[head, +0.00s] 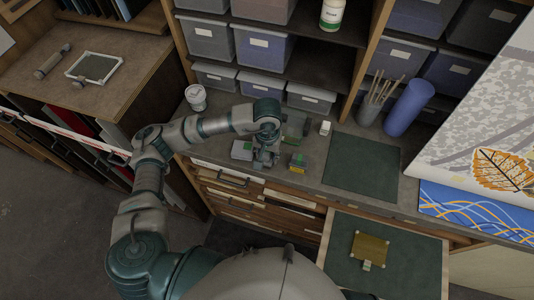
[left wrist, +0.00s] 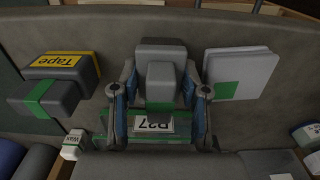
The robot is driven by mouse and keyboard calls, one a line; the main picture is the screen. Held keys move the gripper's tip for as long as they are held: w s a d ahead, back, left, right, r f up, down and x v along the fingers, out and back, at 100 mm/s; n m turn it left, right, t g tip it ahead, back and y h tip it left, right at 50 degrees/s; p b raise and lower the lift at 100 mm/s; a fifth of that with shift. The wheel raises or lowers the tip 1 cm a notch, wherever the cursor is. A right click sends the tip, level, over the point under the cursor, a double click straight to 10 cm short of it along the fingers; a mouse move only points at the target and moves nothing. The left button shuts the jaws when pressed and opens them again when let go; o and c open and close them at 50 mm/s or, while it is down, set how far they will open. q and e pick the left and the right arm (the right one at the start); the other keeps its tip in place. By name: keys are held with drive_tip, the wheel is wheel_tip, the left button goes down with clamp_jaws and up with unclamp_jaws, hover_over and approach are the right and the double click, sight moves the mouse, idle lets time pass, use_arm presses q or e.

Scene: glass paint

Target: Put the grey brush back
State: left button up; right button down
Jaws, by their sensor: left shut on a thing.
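My left gripper (head: 265,158) is over the worktop in the head view, among small boxes. In the left wrist view my left gripper (left wrist: 160,112) has a finger on each side of a grey blocky thing (left wrist: 160,85) and is shut on it. I cannot tell for sure whether this is the grey brush; in the head view the gripper mostly hides it. My right gripper is not in view.
A flat grey box (head: 242,150) and a yellow-and-grey tape box (head: 298,162) stand close on either side of the gripper. A dark green mat (head: 362,165) is clear. A brush cup (head: 370,110) and a blue roll (head: 409,107) stand behind. An open drawer (head: 400,275) juts out in front.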

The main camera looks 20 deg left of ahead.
use_arm(q)
drive_tip(key=o, duration=0.8)
drive_tip(key=shift+f, duration=0.1)
drive_tip(key=shift+o, duration=1)
drive_tip(key=shift+d, duration=0.1)
drive_tip(key=shift+r, duration=0.55)
wheel_tip(320, 180, up, 11)
drive_tip(key=shift+r+b, duration=0.15)
drive_tip(key=shift+b, duration=0.35)
